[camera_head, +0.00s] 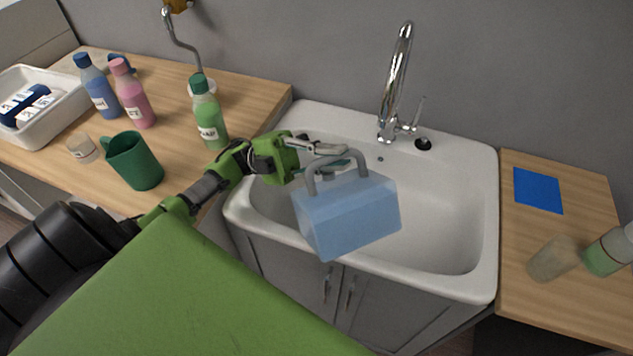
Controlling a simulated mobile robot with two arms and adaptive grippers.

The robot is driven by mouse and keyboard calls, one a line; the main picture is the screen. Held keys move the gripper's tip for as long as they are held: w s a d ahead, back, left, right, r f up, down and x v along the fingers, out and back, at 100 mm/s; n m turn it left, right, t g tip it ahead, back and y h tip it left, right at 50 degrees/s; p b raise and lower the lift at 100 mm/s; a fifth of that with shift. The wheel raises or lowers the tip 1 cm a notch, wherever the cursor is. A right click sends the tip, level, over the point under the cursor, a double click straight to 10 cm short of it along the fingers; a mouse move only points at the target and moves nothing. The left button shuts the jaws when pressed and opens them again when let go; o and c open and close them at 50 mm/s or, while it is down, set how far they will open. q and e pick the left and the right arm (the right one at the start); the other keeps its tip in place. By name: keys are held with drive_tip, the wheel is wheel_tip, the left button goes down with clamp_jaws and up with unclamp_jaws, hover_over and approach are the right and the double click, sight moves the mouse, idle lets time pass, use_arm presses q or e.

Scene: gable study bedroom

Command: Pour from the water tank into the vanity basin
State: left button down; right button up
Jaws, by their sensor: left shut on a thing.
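The water tank (348,217) is a translucent blue box with a grey arched handle. It hangs slightly tilted over the front left part of the vanity basin. The vanity basin (445,250) is a white sink set in the counter, with a chrome faucet (391,90) at its back. My left gripper (335,158) is shut on the tank's handle, at the top of the tank. No water stream shows from the tank. The tank hides part of the basin's floor and front rim. My right gripper is not in view.
On the left counter (235,85) stand a green mug (134,161), a clear cup (82,148), blue, pink and green bottles, and a white tray (62,112). The right counter (590,305) holds a blue cloth-like square (538,190), a beige cup (553,259) and a bottle (610,251).

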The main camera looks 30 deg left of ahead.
use_arm(q)
drive_tip(key=shift+w+a+r+n+t+h+p, duration=0.15)
drive_tip(key=shift+a+r+n+t+p, duration=0.1)
drive_tip(key=shift+r, duration=0.2)
drive_tip(key=shift+w+a+r+n+t+h+p, duration=0.15)
drive_tip(key=shift+a+r+n+t+p, duration=0.1)
drive_tip(key=shift+r, duration=0.15)
drive_tip(key=shift+w+a+r+n+t+h+p, duration=0.2)
drive_tip(key=shift+a+r+n+t+h+p, duration=0.2)
drive_tip(key=shift+n+t, duration=0.25)
drive_tip(key=shift+w+a+r+n+t+h+p, duration=0.15)
drive_tip(key=shift+a+r+n+t+h+p, duration=0.15)
drive_tip(key=shift+r+n+t+p, duration=0.25)
idle(1.1)
drive_tip(key=shift+w+a+f+n+t+p, duration=0.15)
drive_tip(key=shift+a+n+t+p, duration=0.1)
drive_tip(key=shift+n+t, duration=0.65)
drive_tip(key=shift+w+a+r+n+t+p, duration=0.15)
drive_tip(key=shift+n+t+p, duration=0.1)
drive_tip(key=shift+n+t, duration=0.65)
idle(0.7)
